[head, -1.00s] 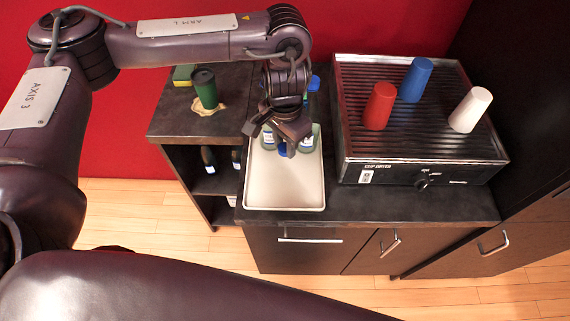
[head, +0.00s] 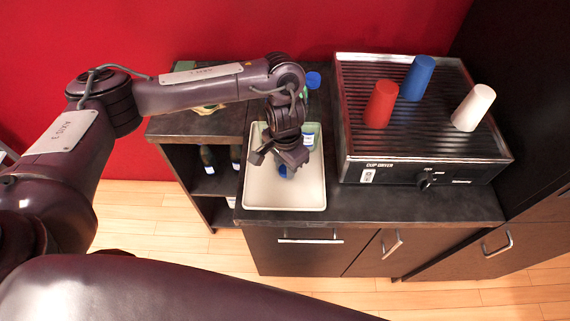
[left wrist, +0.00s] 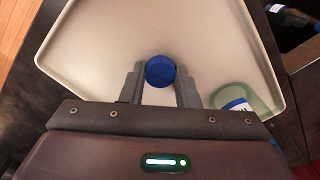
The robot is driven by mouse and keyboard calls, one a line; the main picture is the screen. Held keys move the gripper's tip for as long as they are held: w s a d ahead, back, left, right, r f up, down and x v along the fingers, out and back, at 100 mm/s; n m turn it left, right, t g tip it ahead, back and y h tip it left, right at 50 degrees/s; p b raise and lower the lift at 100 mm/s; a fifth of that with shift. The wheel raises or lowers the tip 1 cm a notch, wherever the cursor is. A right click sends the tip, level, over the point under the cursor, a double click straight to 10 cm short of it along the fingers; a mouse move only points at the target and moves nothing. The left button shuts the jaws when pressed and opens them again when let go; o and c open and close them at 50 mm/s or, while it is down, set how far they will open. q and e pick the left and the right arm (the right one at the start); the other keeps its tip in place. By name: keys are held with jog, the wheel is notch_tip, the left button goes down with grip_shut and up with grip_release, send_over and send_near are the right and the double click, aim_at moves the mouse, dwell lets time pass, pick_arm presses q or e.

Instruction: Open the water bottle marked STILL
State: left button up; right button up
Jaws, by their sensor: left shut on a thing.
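My left gripper (head: 278,165) is low over the front half of the pale tray (head: 284,200). In the left wrist view its fingers (left wrist: 160,85) are shut on a round blue cap (left wrist: 160,70). A bit of blue also shows under the gripper in the head view. Whether a bottle is below the cap is hidden. A green bottle with a white and blue label (head: 308,140) stands in the tray behind the gripper. It shows in part in the left wrist view (left wrist: 240,104). I cannot read STILL on any label. My right gripper is out of view.
The cup dryer (head: 425,150), right of the tray, bears red (head: 381,104), blue (head: 417,78) and white (head: 472,108) cups. Dark bottles (head: 208,160) stand on the shelf below left. The tray's front is clear.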

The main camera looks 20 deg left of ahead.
aim_at(285, 169)
pick_arm(q)
jog(key=o, duration=1.1)
jog(key=shift+f, duration=0.1)
notch_tip(285, 169, up, 12)
jog(key=shift+r+p, duration=0.15)
jog(key=shift+p, duration=0.4)
